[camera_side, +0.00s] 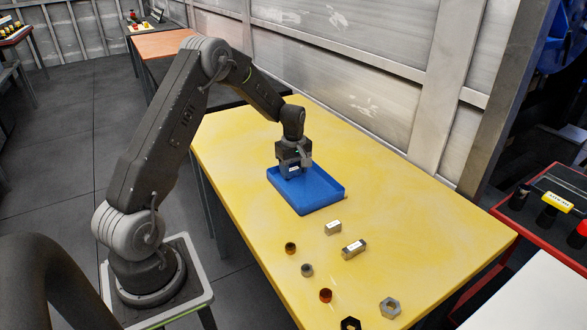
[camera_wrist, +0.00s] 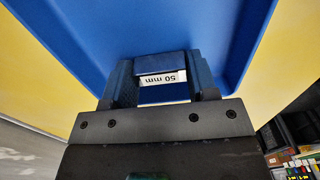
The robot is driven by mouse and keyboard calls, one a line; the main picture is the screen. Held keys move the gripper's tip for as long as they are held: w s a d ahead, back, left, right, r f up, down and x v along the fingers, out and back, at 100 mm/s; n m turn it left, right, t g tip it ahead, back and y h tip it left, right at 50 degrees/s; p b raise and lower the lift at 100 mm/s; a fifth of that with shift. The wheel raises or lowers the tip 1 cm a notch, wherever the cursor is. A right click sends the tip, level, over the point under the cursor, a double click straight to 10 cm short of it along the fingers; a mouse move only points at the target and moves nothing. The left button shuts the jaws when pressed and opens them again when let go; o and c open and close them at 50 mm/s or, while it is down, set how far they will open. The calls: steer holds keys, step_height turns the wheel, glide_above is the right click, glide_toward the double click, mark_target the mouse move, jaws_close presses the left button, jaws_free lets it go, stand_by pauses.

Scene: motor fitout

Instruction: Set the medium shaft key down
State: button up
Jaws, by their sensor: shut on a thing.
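The medium shaft key (camera_wrist: 163,95) is a block with a white "50 mm" label, held between the two fingers in the wrist view. It reflects the blue around it. My gripper (camera_side: 293,172) is shut on it, pointing down over the back left part of the blue tray (camera_side: 322,200). In the side view only a small pale labelled part of the key shows between the fingers. The tray floor also fills much of the wrist view (camera_wrist: 100,30). I cannot tell whether the key touches the tray floor. The rest of the tray looks empty.
Two labelled metal blocks (camera_side: 333,228) (camera_side: 354,249) lie in front of the tray on the yellow table (camera_side: 420,225). Several small round parts (camera_side: 307,270) and hex nuts (camera_side: 390,307) lie nearer the front edge. The table right of the tray is clear.

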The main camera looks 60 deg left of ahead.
steer(key=shift+f, duration=0.1)
steer(key=o, duration=1)
